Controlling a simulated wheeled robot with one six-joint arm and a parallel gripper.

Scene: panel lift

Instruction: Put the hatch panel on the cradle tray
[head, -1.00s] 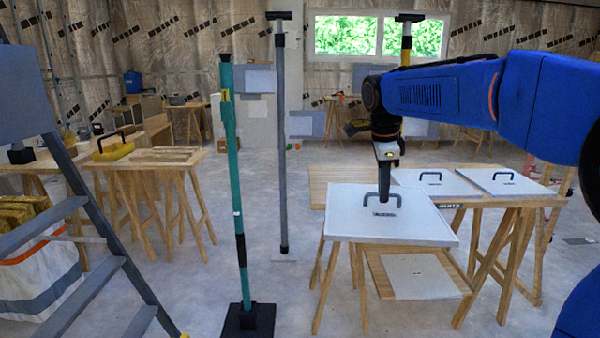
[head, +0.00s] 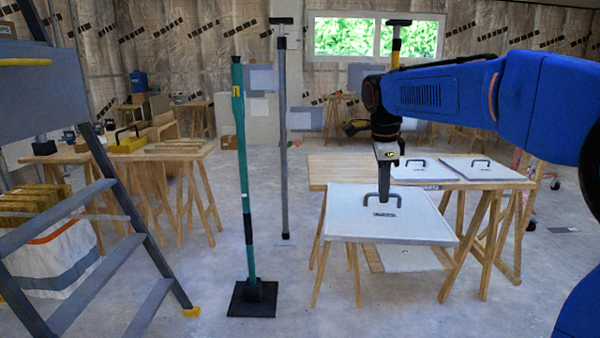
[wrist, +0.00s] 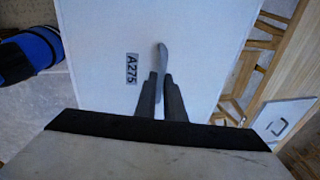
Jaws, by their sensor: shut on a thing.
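A white square panel (head: 420,228) with a dark handle and a small label hangs roughly level from my gripper (head: 383,200), in front of the trestle table. My gripper is shut on its handle. In the wrist view the panel (wrist: 205,45) shows the label A275, with both fingers (wrist: 161,78) around the handle. I take this to be the hatch panel. I cannot make out which thing is the cradle tray.
Two similar panels (head: 487,169) lie on the trestle table (head: 335,172) behind the held panel. A teal prop (head: 243,180) and a grey prop (head: 283,140) stand to the left. A stepladder (head: 115,215) is close at left. Open floor lies between prop and panel.

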